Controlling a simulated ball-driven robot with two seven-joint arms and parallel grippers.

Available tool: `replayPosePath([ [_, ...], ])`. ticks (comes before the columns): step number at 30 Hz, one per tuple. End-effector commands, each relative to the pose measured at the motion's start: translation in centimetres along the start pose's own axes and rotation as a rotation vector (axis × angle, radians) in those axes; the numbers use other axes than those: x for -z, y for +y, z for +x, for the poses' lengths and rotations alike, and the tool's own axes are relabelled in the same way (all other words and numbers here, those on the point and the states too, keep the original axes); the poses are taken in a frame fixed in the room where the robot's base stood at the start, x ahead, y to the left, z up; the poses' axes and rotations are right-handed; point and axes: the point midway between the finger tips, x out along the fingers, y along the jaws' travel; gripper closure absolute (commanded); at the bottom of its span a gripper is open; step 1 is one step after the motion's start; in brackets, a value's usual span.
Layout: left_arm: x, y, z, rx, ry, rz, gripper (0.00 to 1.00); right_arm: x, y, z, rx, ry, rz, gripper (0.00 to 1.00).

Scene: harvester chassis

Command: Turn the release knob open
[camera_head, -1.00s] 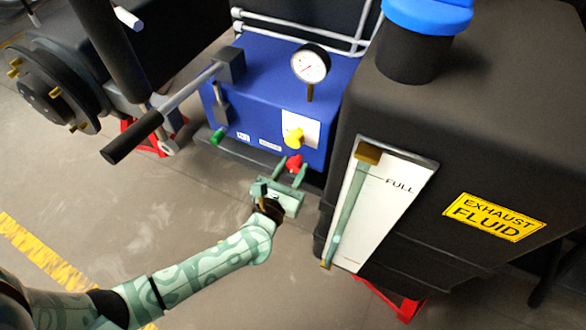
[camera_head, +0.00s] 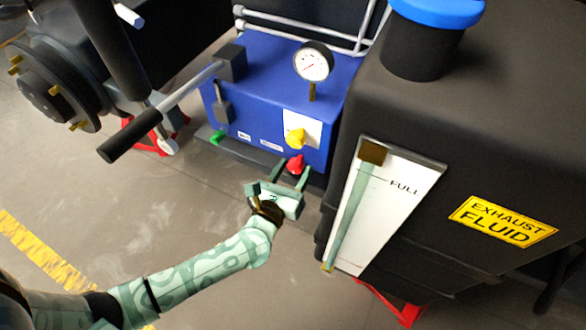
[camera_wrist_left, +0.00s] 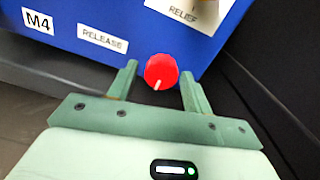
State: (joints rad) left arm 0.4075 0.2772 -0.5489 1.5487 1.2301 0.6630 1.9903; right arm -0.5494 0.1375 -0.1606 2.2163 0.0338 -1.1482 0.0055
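The red knob (camera_head: 295,164) is low on the front of the blue box (camera_head: 285,85). In the left wrist view the red knob (camera_wrist_left: 161,71) has a white pointer line towards its lower edge, and a RELEASE label (camera_wrist_left: 102,39) is to its left. My left gripper (camera_head: 290,172) is open, its fingers reaching up to the knob. In the wrist view, the left gripper (camera_wrist_left: 158,78) has one finger on each side of the knob, with a visible gap on both sides. Its depth against the knob is hard to tell. My right gripper is not in view.
A yellow knob (camera_head: 295,137) sits just above, with a gauge (camera_head: 313,63) on top. A lever with a black grip (camera_head: 130,137) sticks out at left. The dark tank (camera_head: 480,110) stands close on the right. The floor in front is clear.

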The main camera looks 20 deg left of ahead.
Motion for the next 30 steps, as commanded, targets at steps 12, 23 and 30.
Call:
replayPosePath([
  [12,-0.4,0.0,-0.7,0.000,-0.006,0.001,0.44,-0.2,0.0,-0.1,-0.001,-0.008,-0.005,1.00],
  [23,-0.6,0.0,-9.6,0.002,-0.006,0.003,0.44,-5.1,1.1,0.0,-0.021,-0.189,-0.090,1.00],
  [30,-0.3,0.0,-14.6,0.001,-0.005,0.002,0.44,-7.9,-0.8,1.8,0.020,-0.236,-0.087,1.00],
])
